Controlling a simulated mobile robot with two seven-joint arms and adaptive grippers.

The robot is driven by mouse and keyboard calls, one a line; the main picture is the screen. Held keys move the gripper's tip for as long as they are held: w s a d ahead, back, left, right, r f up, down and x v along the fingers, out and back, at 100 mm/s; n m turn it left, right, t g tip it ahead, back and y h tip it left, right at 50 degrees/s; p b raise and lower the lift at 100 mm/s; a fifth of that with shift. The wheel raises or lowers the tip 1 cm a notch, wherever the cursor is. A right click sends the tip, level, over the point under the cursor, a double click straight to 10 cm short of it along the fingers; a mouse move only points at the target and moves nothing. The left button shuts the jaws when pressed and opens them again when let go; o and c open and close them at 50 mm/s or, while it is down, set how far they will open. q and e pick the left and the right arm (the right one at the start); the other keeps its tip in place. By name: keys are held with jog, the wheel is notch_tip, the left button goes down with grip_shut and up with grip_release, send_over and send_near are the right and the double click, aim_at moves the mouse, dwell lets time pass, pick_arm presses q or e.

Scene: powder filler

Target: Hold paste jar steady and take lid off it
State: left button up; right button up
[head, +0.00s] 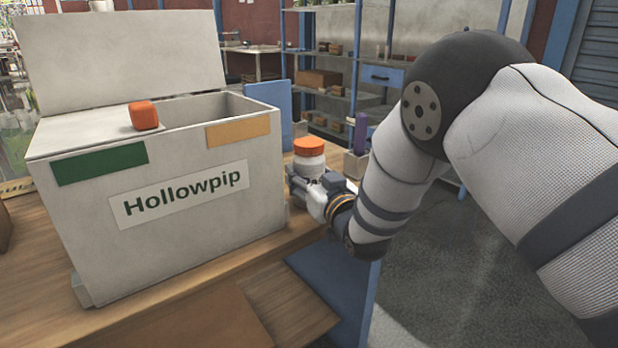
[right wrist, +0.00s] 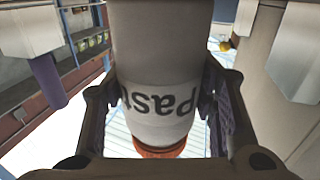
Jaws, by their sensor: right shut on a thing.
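The paste jar (head: 309,164) is white with an orange lid (head: 309,146) on top, and stands upright at the right end of the wooden table. My right gripper (head: 312,190) is shut around the jar's body below the lid. In the right wrist view the jar (right wrist: 160,70) fills the middle between the two fingers, with part of the word "Paste" upside down and the orange lid (right wrist: 160,152) at the bottom. The jar's lower part is hidden by my gripper in the head view, so I cannot tell whether it touches the table. My left gripper is not in view.
A big grey box (head: 200,225) labelled "Hollowpip" stands on the table (head: 255,255) just left of the jar, its top partly open. A small orange block (head: 144,115) sits on its top edge. A purple thing (head: 361,133) stands behind the jar, to the right.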

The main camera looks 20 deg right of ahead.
aim_at(309, 142)
notch_tip(309, 142, up, 10)
jog(key=shift+p, duration=0.6)
jog(key=o, duration=0.9)
jog(key=shift+c, duration=0.2)
jog(key=c, duration=1)
jog(key=shift+c, duration=0.2)
